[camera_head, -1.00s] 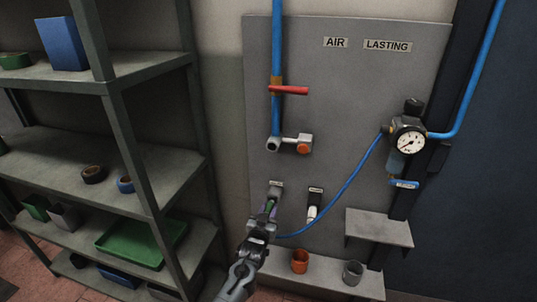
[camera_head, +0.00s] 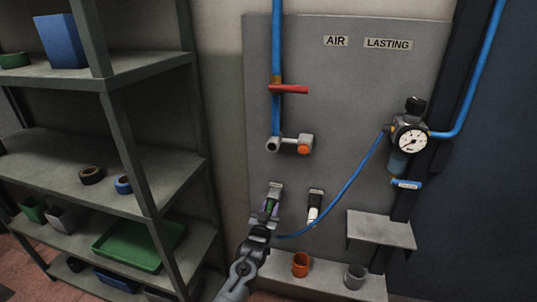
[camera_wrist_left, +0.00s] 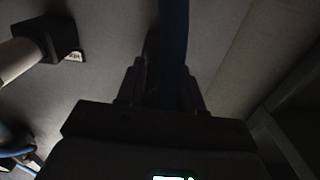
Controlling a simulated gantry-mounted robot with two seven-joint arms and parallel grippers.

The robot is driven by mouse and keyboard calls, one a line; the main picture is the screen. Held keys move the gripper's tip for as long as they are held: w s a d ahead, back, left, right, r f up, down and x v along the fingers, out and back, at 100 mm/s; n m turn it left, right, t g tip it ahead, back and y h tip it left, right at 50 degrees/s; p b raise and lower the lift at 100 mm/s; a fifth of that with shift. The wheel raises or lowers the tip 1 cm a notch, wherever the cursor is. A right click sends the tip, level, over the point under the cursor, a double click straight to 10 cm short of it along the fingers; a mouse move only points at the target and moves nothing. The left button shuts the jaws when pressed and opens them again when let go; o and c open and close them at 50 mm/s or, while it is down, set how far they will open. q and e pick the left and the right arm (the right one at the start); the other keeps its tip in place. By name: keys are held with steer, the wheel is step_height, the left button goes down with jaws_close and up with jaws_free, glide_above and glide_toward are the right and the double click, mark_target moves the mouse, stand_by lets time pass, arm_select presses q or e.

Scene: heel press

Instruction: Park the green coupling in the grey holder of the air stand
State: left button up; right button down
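The grey holder (camera_head: 275,188) is on the lower left of the grey air panel. My left gripper (camera_head: 268,209) is just below and in front of it. A bit of the green coupling (camera_head: 268,206) shows between the fingers, which look shut on it. I cannot tell whether the coupling is seated in the holder or only in front of it. In the dark left wrist view, a blue hose (camera_wrist_left: 174,45) runs up between the fingertips (camera_wrist_left: 163,80); the coupling itself is not clear there. My right gripper is not in view.
The blue hose (camera_head: 352,178) hangs from the gauge unit (camera_head: 410,138). An orange cup (camera_head: 301,264) and a grey cup (camera_head: 354,276) stand on a low ledge. A shelf rack (camera_head: 124,130) stands left.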

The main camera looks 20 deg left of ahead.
arm_select(q)
steer(key=o, duration=0.4)
steer(key=shift+s, duration=0.1)
